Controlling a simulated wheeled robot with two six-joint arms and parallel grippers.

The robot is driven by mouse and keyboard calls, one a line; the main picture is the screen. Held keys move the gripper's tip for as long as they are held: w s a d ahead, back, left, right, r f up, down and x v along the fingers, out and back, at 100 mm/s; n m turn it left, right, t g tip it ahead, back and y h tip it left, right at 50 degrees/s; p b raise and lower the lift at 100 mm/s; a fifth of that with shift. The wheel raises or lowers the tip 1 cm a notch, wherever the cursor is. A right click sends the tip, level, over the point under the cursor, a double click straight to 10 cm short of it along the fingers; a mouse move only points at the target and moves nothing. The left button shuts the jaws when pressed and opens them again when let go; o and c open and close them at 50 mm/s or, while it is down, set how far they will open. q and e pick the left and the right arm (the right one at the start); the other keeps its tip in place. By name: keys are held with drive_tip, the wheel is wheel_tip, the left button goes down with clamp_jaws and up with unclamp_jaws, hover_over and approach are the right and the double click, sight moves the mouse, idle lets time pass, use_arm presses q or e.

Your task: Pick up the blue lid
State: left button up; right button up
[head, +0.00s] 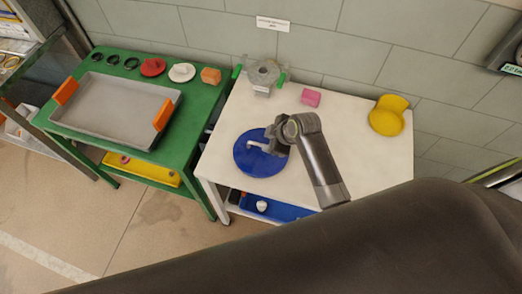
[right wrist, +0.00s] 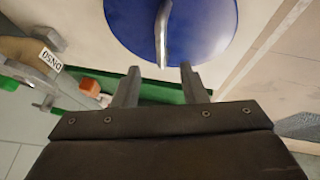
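The blue lid (head: 250,162) is a round disc lying on the white table (head: 350,150), near its front left corner. It has a pale bar handle (head: 258,146), which also shows as a grey bar in the right wrist view (right wrist: 162,30). My right gripper (head: 270,140) is over the lid's right part, close to the handle. In the right wrist view its two fingers (right wrist: 160,68) are apart with nothing held. The handle's near end lines up with the gap between the fingertips. Whether the fingers reach down beside it, I cannot tell. My left gripper is not in view.
A grey valve body (head: 263,76) with green handles, a pink block (head: 311,97) and a yellow pan-shaped thing (head: 387,118) stand along the table's back. A green table (head: 190,125) with a grey tray (head: 90,122) is at left.

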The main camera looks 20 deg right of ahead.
sight(262, 145)
drive_tip(key=shift+p+x, duration=0.55)
drive_tip(key=shift+x, duration=2.1)
drive_tip(key=shift+s+d+f, duration=0.15)
clamp_jaws()
drive_tip(key=shift+s, duration=0.1)
